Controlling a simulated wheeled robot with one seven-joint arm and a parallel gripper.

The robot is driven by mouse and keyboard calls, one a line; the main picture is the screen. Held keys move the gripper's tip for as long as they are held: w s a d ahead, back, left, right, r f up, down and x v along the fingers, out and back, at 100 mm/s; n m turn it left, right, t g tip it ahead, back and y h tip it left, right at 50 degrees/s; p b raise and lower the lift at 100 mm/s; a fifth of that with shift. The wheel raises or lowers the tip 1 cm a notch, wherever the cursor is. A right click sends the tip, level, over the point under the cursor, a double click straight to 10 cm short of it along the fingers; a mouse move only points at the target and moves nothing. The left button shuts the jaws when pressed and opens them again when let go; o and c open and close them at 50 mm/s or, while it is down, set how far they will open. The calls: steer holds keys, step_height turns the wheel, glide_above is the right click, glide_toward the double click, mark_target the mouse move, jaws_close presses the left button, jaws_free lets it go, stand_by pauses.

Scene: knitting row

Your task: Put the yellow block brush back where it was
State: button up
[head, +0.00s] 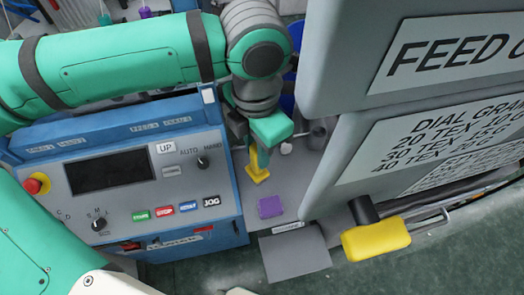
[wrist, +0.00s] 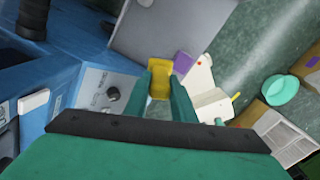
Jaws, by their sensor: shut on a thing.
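The yellow block brush (head: 257,172) is in the jaws of my gripper (head: 262,146), above or at the narrow grey ledge right of the blue control panel. In the wrist view the brush (wrist: 159,86) shows between the two green fingers of my gripper (wrist: 161,80). My gripper is shut on it. Its upper part is hidden by the fingers, and I cannot tell whether its lower end touches the ledge. A flat purple square (head: 270,207) lies on the ledge just in front of the brush; it also shows in the wrist view (wrist: 183,63).
The blue control panel (head: 110,175) stands close on the left. A large grey cabinet (head: 345,140) with printed signs stands close on the right. A yellow handle (head: 376,240) sticks out at its lower front. A grey plate (head: 296,255) lies in front of the ledge.

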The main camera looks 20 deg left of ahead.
steer(key=w+f, duration=0.5)
steer(key=f, duration=0.4)
steer(key=shift+a, duration=0.35)
steer(key=shift+f, duration=0.1)
steer(key=o, duration=1.1)
steer(key=shift+c, duration=0.2)
steer(key=shift+d, duration=0.1)
step_height(320, 180, up, 12)
